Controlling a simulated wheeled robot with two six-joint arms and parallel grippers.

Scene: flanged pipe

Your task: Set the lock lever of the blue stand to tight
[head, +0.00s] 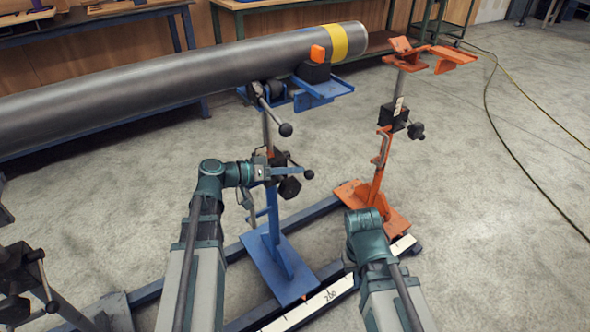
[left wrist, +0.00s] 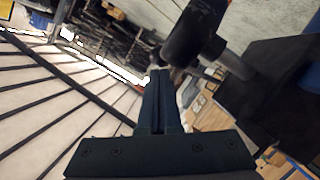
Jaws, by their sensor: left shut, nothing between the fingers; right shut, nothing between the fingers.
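The blue stand (head: 272,255) rises from a flat blue base and carries the grey pipe (head: 170,80) on its top cradle. Below the cradle a lever with a black ball knob (head: 285,130) slants down to the right. Lower on the post is a dark clamp block with another black ball-ended lever (head: 309,174). I cannot tell for certain which is the lock lever or its setting. My left gripper (head: 290,172) is shut and empty, beside this lower lever; contact is unclear. In the left wrist view its fingers (left wrist: 158,100) are together below a dark, blurred cylinder (left wrist: 190,38). My right gripper's fingers are not visible.
An orange stand (head: 375,190) with an empty top stands to the right. Another dark stand (head: 25,280) is at lower left. A cable lies on the open floor at right.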

